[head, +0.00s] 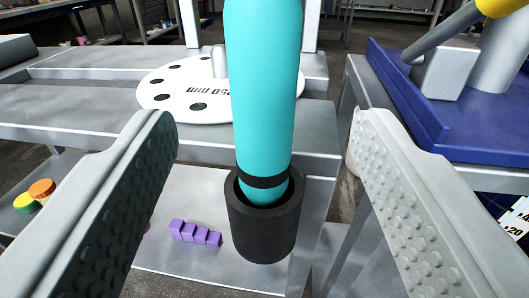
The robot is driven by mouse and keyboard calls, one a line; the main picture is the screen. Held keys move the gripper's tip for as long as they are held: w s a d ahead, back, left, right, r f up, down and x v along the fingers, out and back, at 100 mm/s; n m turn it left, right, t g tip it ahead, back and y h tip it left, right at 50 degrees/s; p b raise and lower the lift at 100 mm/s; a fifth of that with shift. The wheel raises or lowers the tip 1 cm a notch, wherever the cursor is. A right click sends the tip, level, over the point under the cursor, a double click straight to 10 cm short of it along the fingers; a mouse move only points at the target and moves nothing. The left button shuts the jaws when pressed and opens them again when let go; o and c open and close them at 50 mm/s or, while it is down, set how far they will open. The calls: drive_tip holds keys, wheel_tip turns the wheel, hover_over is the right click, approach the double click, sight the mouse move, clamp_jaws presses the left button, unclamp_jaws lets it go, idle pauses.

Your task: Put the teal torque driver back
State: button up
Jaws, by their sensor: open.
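The teal torque driver (265,95) stands upright, its lower end with a black band inside a black round cup (264,230). Its top runs out of the picture. My gripper (268,130) is open, one finger on each side of the driver. Both fingers are apart from it, with visible gaps on the left and right. The bottom of the driver is hidden inside the cup.
A white disc (165,88) with dark holes lies on the grey bench behind. A purple stepped block (195,233) and orange and green round pieces (41,188) lie on the lower shelf. A blue tray (440,115) is at the right.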

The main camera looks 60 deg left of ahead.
drive_tip(key=shift+v, duration=1.5)
drive_tip(key=s+d+r+m+t+h, duration=0.3)
drive_tip(key=s+r+t+h, duration=0.15)
drive_tip(key=r, duration=0.55)
drive_tip(key=s+d+r+m+t+h, duration=0.3)
drive_tip(key=r+t+h, duration=0.25)
drive_tip(key=r, duration=0.35)
drive_tip(key=s+d+r+m+h, duration=0.1)
drive_tip(key=s+d+m+h, duration=0.1)
drive_tip(key=s, duration=0.8)
drive_tip(key=s+d+r+m+g+h, duration=0.1)
drive_tip(key=s+d+r+m+h, duration=0.1)
drive_tip(key=s, duration=0.9)
drive_tip(key=shift+s+r+m+h, duration=0.25)
drive_tip(key=shift+m+h, duration=0.65)
drive_tip(key=shift+m, duration=0.2)
drive_tip(key=shift+d, duration=0.1)
